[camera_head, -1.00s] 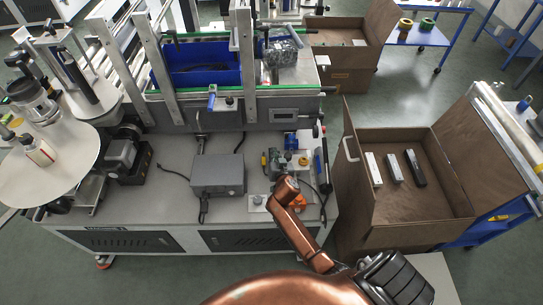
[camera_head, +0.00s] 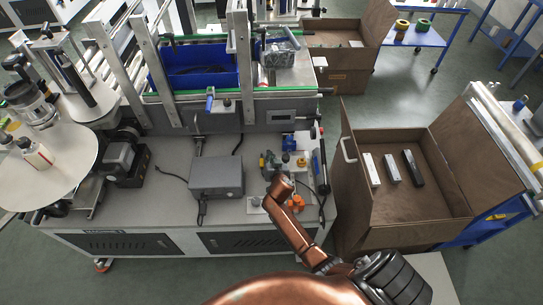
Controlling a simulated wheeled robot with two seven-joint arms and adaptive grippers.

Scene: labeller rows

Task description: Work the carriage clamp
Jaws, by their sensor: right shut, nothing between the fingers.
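The labeller machine (camera_head: 120,215) has a grey table top with fittings at its right end. My right arm reaches up from the bottom to this end. My right gripper (camera_head: 271,165) is at the arm's far end, among small dark fittings; it is small and partly hidden, and I see nothing held in it. Orange knobs (camera_head: 297,202) sit just right of my wrist. A blue lever (camera_head: 210,102) stands on the machine front, farther back. I cannot tell which part is the carriage clamp. My left gripper is not in view.
A grey box (camera_head: 217,176) with a cable stands left of my right gripper. A blue motor-like part (camera_head: 289,142) is behind it. An open brown crate (camera_head: 345,200) with several bars stands at the right. A reel disc (camera_head: 75,175) carries bottles at the left.

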